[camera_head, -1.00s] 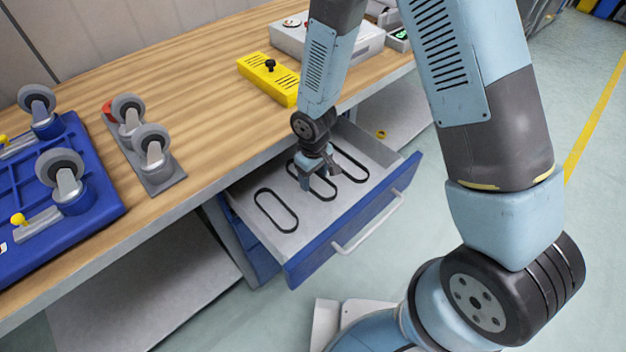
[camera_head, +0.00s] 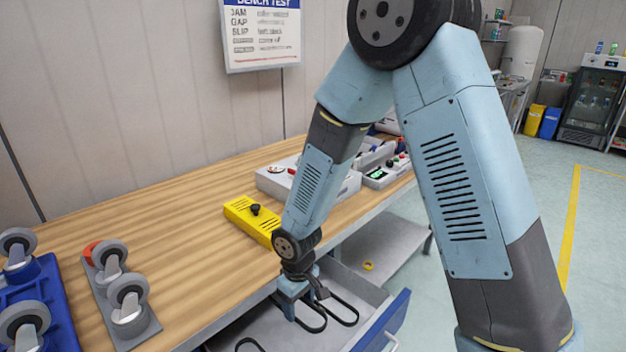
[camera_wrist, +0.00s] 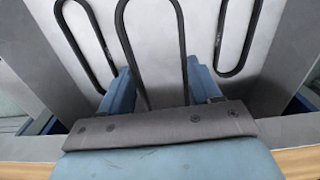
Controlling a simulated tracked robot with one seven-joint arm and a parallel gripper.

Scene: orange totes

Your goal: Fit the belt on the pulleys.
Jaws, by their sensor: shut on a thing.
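My gripper (camera_head: 304,304) is low over the open drawer, shut on the middle black belt (camera_head: 318,327). In the wrist view the near end of this belt (camera_wrist: 123,35) runs in between the fingers (camera_wrist: 163,85). Another belt (camera_head: 344,312) lies to its right in the drawer, and a third (camera_head: 248,342) to its left, cut off by the head view's lower edge. Both flank the held belt in the wrist view. I cannot make out the pulleys for sure; a light grey unit (camera_head: 270,182) with a round part and a red handle stands at the back of the bench.
A yellow cover (camera_head: 250,217) with a black knob lies on the wooden bench (camera_head: 165,235). Grey wheels on a grey plate (camera_head: 128,293) and a blue base (camera_head: 58,318) are at the left. The drawer (camera_head: 392,318) juts out below the bench edge. The bench middle is clear.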

